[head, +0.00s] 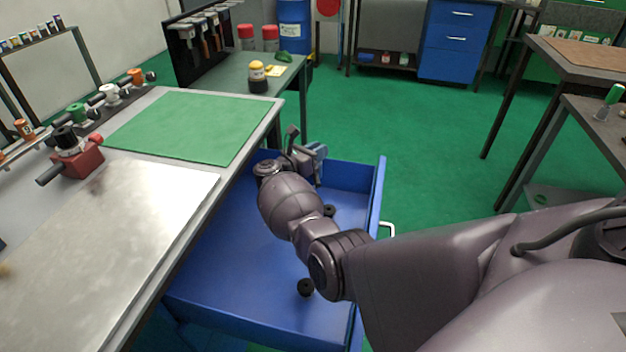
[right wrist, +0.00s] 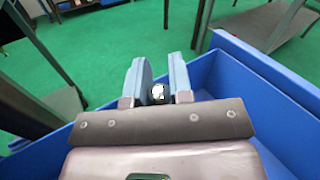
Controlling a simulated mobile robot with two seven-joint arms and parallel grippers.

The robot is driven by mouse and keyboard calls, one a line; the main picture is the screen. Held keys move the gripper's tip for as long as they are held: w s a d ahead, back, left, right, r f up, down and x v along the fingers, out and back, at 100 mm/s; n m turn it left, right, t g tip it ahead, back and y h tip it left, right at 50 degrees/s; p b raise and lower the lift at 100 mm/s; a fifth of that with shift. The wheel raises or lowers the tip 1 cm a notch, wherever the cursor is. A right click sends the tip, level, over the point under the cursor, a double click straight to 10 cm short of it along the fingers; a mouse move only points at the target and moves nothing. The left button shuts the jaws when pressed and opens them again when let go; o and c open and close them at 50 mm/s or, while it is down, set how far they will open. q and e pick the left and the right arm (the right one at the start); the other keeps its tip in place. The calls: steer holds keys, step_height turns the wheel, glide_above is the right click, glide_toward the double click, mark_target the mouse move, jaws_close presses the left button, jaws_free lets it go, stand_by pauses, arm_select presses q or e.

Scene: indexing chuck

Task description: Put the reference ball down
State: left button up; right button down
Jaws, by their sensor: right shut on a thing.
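The reference ball (right wrist: 157,91) is a small shiny ball seen in the right wrist view. It sits between the two blue-grey fingers of my right gripper (right wrist: 158,78), which is shut on it. In the head view my right gripper (head: 315,160) is over the far end of an open blue drawer (head: 235,270). The ball is hidden there by the wrist and fingers. I cannot tell how high the ball is above the drawer floor. My left gripper is not in view.
Small black round pieces (head: 305,288) lie in the drawer. The workbench left of it has a green mat (head: 190,125), a metal plate (head: 140,215) and a red chuck-like device (head: 75,160). The drawer's right wall with a white handle (head: 388,229) borders open green floor.

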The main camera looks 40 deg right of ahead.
step_height(320, 180, down, 5)
steer(key=shift+r+b, duration=0.15)
steer(key=shift+b, duration=0.35)
steer(key=shift+f+b, duration=0.7)
steer(key=shift+f, duration=1.75)
steer(key=shift+r, duration=0.2)
steer(key=shift+f, duration=0.2)
steer(key=c, duration=1.5)
jaws_free()
steer(key=shift+f, duration=0.15)
steer(key=o, duration=0.5)
